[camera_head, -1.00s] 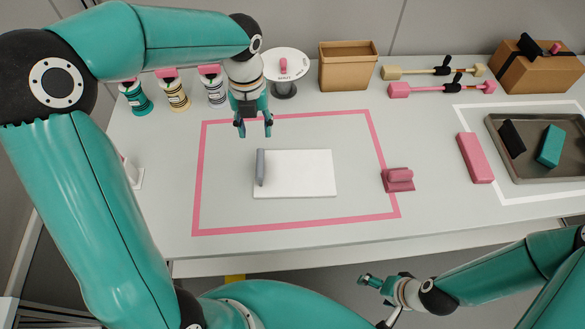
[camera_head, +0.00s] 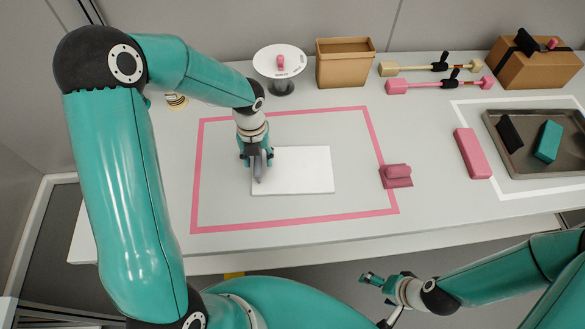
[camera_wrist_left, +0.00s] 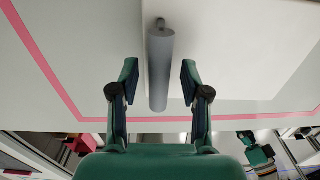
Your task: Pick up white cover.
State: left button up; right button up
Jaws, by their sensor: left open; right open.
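The white cover (camera_head: 305,170) is a flat white panel lying on the table inside the pink outlined rectangle. A grey bar handle (camera_head: 258,172) stands along its left edge; the handle also shows in the left wrist view (camera_wrist_left: 160,65). My left gripper (camera_head: 257,160) is above the handle with its fingers open. In the left wrist view the handle lies between the two fingers, with a gap on each side. My right gripper (camera_head: 375,282) is open and empty, low in front of the table edge, away from the cover.
A pink block with a base (camera_head: 397,175) sits at the pink outline's right side. A long pink block (camera_head: 472,152) and a dark tray (camera_head: 530,165) are at the right. A cardboard box (camera_head: 345,65) and a round white stand (camera_head: 280,60) are at the back.

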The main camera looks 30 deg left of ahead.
pick_arm(q)
jog(key=shift+f, duration=1.35)
grip_shut()
jog(key=shift+r, duration=0.1)
